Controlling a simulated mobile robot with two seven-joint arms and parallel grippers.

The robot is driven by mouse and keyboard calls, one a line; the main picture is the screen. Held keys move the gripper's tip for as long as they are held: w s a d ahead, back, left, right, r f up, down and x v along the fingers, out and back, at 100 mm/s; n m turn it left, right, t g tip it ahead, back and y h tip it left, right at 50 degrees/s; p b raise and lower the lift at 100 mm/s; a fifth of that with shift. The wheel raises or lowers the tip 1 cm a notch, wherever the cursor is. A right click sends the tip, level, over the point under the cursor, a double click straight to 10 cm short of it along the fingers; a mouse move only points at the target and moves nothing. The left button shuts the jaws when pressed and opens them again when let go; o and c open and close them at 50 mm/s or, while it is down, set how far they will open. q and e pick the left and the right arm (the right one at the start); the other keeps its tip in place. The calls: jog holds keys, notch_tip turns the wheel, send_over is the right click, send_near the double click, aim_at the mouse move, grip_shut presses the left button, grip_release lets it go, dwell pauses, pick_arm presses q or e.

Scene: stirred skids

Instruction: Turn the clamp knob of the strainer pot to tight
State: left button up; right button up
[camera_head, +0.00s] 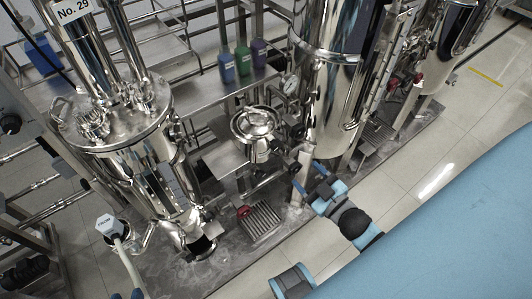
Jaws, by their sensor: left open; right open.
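The strainer pot (257,148) is the small shiny steel vessel in the middle, with a round domed lid (255,122). Its clamp knob is too small to make out with certainty among the fittings around the lid. My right gripper (311,178) is open and empty, to the lower right of the pot and apart from it, close to a steel post. Only the tips of what appears to be my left gripper (128,295) show at the bottom edge, far to the lower left of the pot. It is open.
A large steel tank (120,130) stands left, and a taller one (335,90) stands right behind my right gripper. Blue, green and purple bottles (243,61) stand on a shelf behind the pot. A red-handled valve (243,211) and a floor grate (262,222) lie below.

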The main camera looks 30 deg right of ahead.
aim_at(278, 147)
jog(key=w, duration=0.9)
jog(key=w+a+b, duration=0.1)
jog(key=w, duration=0.3)
jog(key=shift+w, duration=0.4)
jog(key=c, duration=0.9)
